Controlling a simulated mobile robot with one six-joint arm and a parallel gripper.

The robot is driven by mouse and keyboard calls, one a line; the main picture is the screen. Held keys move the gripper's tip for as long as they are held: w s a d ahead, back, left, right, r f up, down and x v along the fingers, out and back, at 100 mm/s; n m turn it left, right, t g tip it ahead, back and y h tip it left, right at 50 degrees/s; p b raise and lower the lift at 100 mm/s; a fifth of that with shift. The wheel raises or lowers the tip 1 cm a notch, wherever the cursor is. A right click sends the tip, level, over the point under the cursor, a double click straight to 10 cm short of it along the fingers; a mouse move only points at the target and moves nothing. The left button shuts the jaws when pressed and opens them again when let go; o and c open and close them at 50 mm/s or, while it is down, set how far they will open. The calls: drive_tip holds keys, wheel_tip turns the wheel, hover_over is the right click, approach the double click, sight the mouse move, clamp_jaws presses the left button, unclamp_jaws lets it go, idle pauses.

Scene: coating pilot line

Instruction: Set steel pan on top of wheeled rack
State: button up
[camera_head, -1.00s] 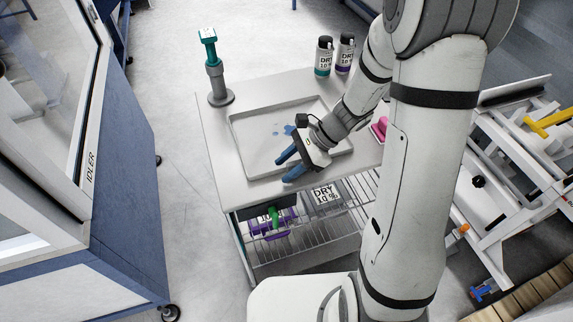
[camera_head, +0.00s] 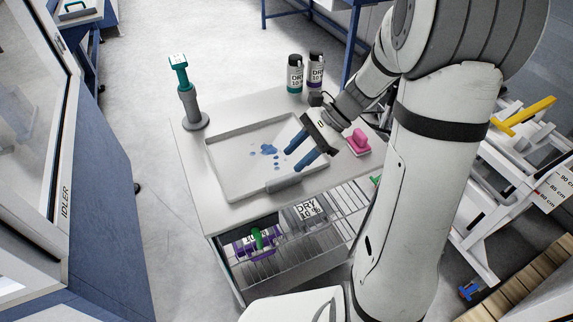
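A shallow grey steel pan (camera_head: 224,172) with a raised rim lies flat on the top of the wheeled rack (camera_head: 196,190). A grey grip (camera_head: 284,183) shows on its near rim. Blue spots (camera_head: 268,150) mark the pan's floor. The rack has wire shelves below its solid top; its wheels are not clearly visible. My gripper (camera_head: 293,160) hangs over the right part of the pan. Its two blue fingers are apart with nothing between them. Whether the fingertips touch the pan cannot be told, but they are apart from the near grip.
A teal-topped tool (camera_head: 187,95) stands at the rack's far left corner. Two bottles (camera_head: 295,75) stand at the back and a pink block (camera_head: 357,143) at the right. Labelled containers (camera_head: 307,211) sit on the wire shelf. A blue cabinet (camera_head: 110,190) stands left, across open floor.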

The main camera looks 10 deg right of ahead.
drive_tip(key=s+d+r+n+t+h, duration=0.2)
drive_tip(key=s+r+n+h, duration=0.1)
drive_tip(key=s+n, duration=0.3)
drive_tip(key=s+d+r+n+t+h, duration=0.1)
drive_tip(key=s+r+n+t+h, duration=0.1)
drive_tip(key=s+r+n+h, duration=0.2)
drive_tip(key=shift+s+d+n+t+h, duration=0.35)
drive_tip(key=shift+s+n+h, duration=0.55)
drive_tip(key=shift+s+n, duration=1.05)
drive_tip(key=shift+w+r+n, duration=0.1)
drive_tip(key=shift+w+n, duration=0.25)
